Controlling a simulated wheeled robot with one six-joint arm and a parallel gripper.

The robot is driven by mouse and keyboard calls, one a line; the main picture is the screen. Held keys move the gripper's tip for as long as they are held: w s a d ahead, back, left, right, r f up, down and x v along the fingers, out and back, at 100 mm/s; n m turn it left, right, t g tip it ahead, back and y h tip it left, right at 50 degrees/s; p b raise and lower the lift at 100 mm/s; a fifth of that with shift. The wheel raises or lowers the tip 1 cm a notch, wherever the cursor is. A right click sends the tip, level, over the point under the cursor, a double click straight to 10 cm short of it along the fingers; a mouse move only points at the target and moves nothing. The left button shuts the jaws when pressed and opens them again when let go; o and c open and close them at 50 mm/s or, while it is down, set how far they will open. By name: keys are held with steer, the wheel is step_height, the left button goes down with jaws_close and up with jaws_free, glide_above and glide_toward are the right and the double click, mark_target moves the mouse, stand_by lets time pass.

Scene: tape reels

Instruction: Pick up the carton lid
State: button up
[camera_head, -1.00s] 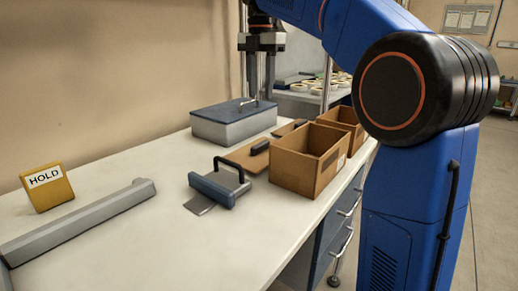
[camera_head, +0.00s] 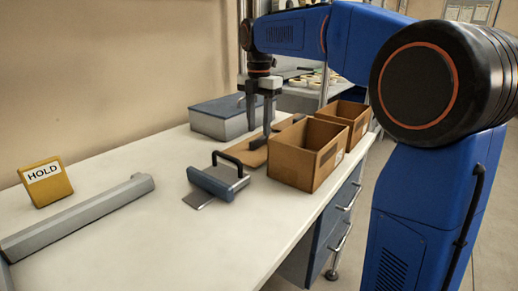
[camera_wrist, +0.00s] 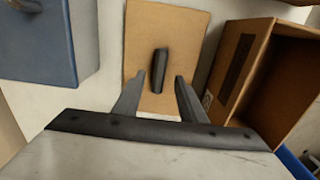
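The carton lid (camera_head: 237,152) is a flat brown board lying on the white bench, with a black bar handle (camera_wrist: 159,69) on top. It also shows in the wrist view (camera_wrist: 184,32). My gripper (camera_head: 259,132) points down above the lid. In the wrist view my gripper (camera_wrist: 158,84) has its two fingers spread apart with the handle between and just beyond their tips. It is open and holds nothing. In the head view the fingers hide part of the lid and handle.
An open carton (camera_head: 310,168) stands close to the right of the lid, with another carton (camera_head: 352,121) behind it. A grey box with a blue lid (camera_head: 222,121) stands to the left. A blue-handled scraper-like tool (camera_head: 218,184), a grey bar (camera_head: 75,217) and a yellow HOLD sign (camera_head: 46,186) are nearer.

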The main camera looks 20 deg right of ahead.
mark_target(259, 138)
step_height(259, 138, down, 4)
steer(key=shift+f, duration=0.1)
jaws_close()
stand_by(0.4)
